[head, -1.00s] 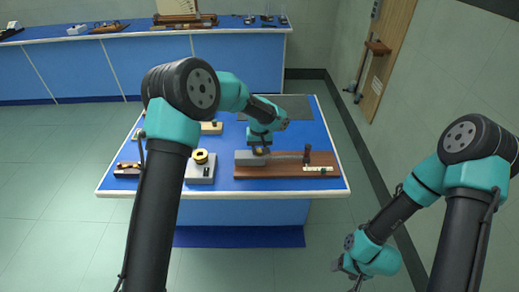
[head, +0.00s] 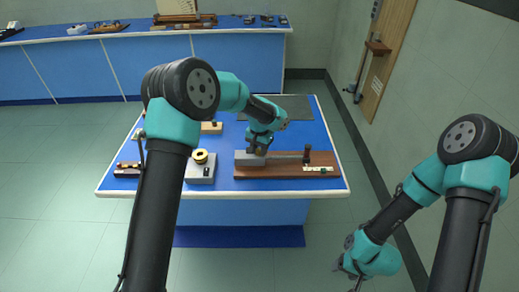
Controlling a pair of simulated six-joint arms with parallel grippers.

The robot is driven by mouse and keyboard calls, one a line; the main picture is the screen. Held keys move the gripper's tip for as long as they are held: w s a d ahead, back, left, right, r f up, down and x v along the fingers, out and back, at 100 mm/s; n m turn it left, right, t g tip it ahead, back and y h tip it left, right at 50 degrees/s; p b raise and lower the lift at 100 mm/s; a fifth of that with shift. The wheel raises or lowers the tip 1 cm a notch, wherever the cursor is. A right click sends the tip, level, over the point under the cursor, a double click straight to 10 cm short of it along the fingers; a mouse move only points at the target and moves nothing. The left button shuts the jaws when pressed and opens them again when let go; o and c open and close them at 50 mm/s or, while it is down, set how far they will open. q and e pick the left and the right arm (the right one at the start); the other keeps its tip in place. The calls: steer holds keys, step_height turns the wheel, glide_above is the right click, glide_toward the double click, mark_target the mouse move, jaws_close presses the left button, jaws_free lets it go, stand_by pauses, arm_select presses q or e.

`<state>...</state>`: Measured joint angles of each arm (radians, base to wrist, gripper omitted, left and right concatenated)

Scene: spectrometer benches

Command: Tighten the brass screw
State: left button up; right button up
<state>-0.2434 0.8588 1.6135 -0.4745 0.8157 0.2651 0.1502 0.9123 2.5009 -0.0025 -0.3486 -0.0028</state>
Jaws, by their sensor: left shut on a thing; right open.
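The brass screw is not clearly visible; my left gripper (head: 257,148) covers the place on top of the grey block (head: 247,159). The grey block sits at the left end of a brown wooden board (head: 275,171) on the blue table. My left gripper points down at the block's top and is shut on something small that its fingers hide. My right gripper (head: 352,278) hangs low at the right, off the table, open and empty; its fingertips are small in the view.
A metal rod runs from the block to a dark post (head: 307,155) on the board. A dark mat (head: 290,106) lies at the table's back. Another bench (head: 150,65) stands behind.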

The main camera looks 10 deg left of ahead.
mark_target(259, 150)
arm_select(q)
steer(key=m, duration=1.1)
steer(key=shift+m, duration=2.2)
steer(key=o, duration=0.9)
steer(key=shift+r, duration=0.1)
step_height(259, 150, up, 17)
steer(key=shift+r, duration=0.1)
